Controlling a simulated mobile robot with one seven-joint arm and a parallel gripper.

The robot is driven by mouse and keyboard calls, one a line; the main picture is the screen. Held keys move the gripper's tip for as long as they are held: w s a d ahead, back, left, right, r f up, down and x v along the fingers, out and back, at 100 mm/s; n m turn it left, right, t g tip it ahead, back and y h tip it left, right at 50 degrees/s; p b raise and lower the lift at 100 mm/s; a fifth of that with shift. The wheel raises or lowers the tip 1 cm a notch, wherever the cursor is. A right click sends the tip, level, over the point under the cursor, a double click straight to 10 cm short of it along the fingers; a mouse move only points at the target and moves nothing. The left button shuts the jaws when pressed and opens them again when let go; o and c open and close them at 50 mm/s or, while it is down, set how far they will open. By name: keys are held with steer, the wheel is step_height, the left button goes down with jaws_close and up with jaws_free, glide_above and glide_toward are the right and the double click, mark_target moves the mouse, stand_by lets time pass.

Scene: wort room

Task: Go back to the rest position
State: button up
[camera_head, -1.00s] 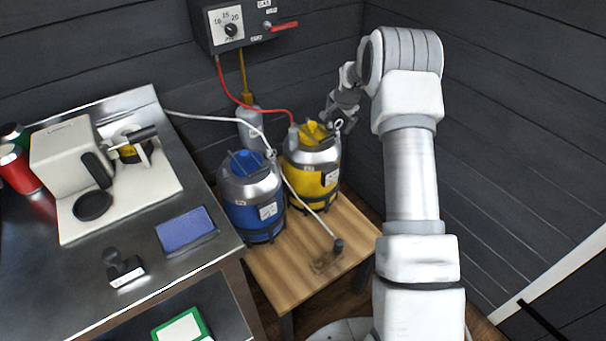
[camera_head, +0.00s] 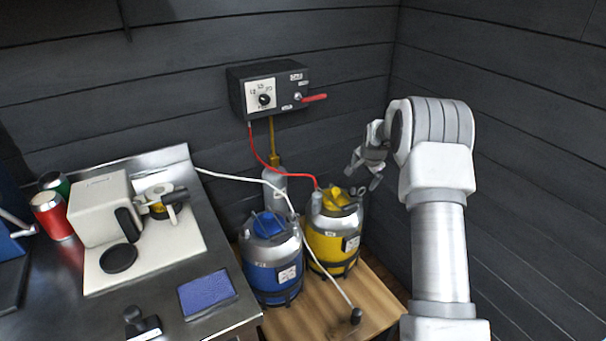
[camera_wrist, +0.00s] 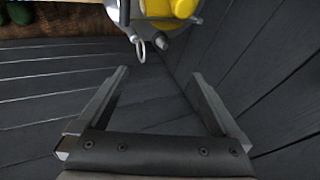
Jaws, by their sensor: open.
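My gripper (camera_head: 366,178) is open and empty in the head view, raised above and to the right of the yellow keg (camera_head: 332,240). In the wrist view my gripper's two fingers (camera_wrist: 160,85) stand wide apart with nothing between them. The ring is apart from the fingers. The blue keg (camera_head: 271,260) stands to the left of the yellow one.
Both kegs stand on a wooden table (camera_head: 378,300). A red hose (camera_head: 262,155) runs from the wall control box (camera_head: 270,90) to the yellow keg. A white hose (camera_head: 235,175) crosses the kegs. A steel counter (camera_head: 60,290) is at left. Dark walls close in behind and right.

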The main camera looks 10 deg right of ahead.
steer(key=s+a+r+n+p, duration=0.25)
steer(key=s+a+r, duration=0.25)
steer(key=s+r, duration=0.65)
steer(key=s+a+r+n+p, duration=0.1)
steer(key=s+a+r+n, duration=0.3)
steer(key=s+r, duration=0.7)
steer(key=s+a+r+n+p, duration=0.1)
steer(key=s+a+r+n, duration=0.1)
steer(key=s, duration=1)
steer(key=s+a+r+n+y+p, duration=0.1)
steer(key=s+a+r+n+p, duration=0.1)
steer(key=s, duration=1)
step_height(320, 180, up, 2)
steer(key=shift+s+a+n+g, duration=0.3)
steer(key=shift+a+n, duration=0.45)
steer(key=shift+n, duration=0.4)
